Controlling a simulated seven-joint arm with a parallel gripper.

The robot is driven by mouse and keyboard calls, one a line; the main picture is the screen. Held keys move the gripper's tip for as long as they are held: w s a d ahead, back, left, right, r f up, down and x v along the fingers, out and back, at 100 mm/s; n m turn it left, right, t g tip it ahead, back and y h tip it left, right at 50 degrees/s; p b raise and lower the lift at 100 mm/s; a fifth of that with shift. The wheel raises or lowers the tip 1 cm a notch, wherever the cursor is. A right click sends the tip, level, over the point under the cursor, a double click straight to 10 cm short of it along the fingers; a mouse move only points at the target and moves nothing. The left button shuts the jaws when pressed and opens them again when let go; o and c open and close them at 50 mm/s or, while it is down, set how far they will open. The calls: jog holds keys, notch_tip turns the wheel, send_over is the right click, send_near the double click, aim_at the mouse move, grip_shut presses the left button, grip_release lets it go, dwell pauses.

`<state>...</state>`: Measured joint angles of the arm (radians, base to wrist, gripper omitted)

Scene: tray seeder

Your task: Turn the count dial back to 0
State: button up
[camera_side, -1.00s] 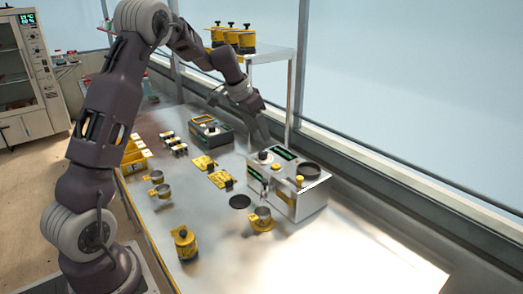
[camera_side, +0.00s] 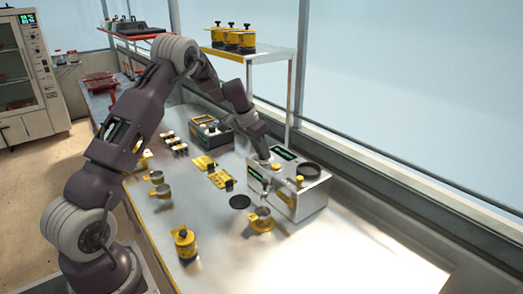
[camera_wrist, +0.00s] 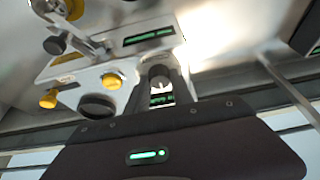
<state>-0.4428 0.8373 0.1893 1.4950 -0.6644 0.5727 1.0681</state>
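The seeder (camera_side: 310,201) is a pale metal box on the bench. It has green displays, a dark round cup and yellow knobs on top. The white count dial is at the left of its top face. In the side view my gripper (camera_side: 264,154) is down at that dial and hides most of it. In the wrist view my gripper (camera_wrist: 160,76) has its two dark fingers apart, pointing at the seeder's top. A small white part, likely the dial (camera_wrist: 160,85), shows between them. Whether the fingers touch it is unclear. The dial's reading is not legible.
A second device (camera_side: 210,132) with a display stands behind, to the left. Yellow cards (camera_side: 221,180), small cups and a yellow canister (camera_side: 185,243) lie on the bench. A shelf (camera_side: 262,53) with yellow canisters stands at the back. The front right of the bench is clear.

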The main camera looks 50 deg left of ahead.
grip_shut()
jog(key=n+y, duration=0.1)
jog(key=n, duration=0.2)
jog(key=shift+d+n, duration=0.15)
jog(key=shift+n, duration=0.25)
jog(key=n+y, duration=0.1)
jog(key=n, duration=0.1)
jog(key=n+g+y, duration=0.1)
jog(key=n, duration=0.1)
jog(key=shift+w+d+n, duration=0.1)
jog(key=shift+w+n, duration=0.05)
jog(key=shift+n, duration=0.15)
jog(key=n+g, duration=0.1)
jog(key=n, duration=0.1)
jog(key=n+y, duration=0.1)
jog(key=n, duration=0.2)
jog(key=shift+w+g, duration=0.1)
jog(key=shift+g, duration=0.3)
jog(key=shift+n+g+y, duration=0.3)
jog(key=shift+n+g, duration=0.5)
jog(key=shift+n, duration=1.5)
jog(key=o, duration=0.7)
grip_release()
